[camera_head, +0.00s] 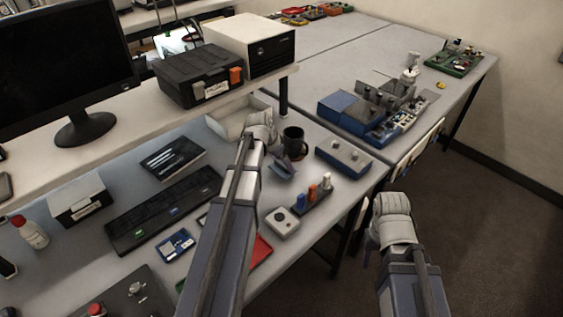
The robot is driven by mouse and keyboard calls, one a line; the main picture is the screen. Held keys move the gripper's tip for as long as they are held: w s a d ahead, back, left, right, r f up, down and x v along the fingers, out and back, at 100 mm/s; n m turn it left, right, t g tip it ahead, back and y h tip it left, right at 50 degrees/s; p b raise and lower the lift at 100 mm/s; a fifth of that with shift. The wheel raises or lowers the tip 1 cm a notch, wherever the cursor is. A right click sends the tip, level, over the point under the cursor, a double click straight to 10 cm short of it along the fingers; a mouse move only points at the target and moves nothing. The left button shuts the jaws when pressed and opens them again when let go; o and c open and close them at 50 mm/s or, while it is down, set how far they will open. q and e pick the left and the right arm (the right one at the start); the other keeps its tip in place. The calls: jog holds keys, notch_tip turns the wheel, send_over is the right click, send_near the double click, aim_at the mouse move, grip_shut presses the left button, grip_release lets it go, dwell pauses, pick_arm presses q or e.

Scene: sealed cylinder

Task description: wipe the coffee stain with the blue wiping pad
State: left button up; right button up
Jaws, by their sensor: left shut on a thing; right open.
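My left gripper (281,157) is over the desk, just left of a dark mug (295,143). It is shut on a small blue-violet piece, the blue wiping pad (284,169), low over or touching the grey desk top; I cannot tell which. My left arm covers part of the desk behind and below it. I cannot make out the coffee stain. My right gripper (369,247) hangs beyond the desk's right edge, over the floor, open and apart from everything; its fingers are small and partly hidden.
A blue-grey box (343,157) stands right of the mug. A rack with coloured handles (312,199) and a white box with a knob (282,222) sit nearer. A pale open tray (228,120) lies behind my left arm. A keyboard (165,208) is on the left.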

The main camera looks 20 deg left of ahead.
pick_arm(q)
jog(key=shift+r+p, duration=1.55)
jog(key=shift+r, duration=0.4)
notch_tip(320, 180, up, 3)
jog(key=p, duration=0.3)
jog(key=shift+r, duration=0.1)
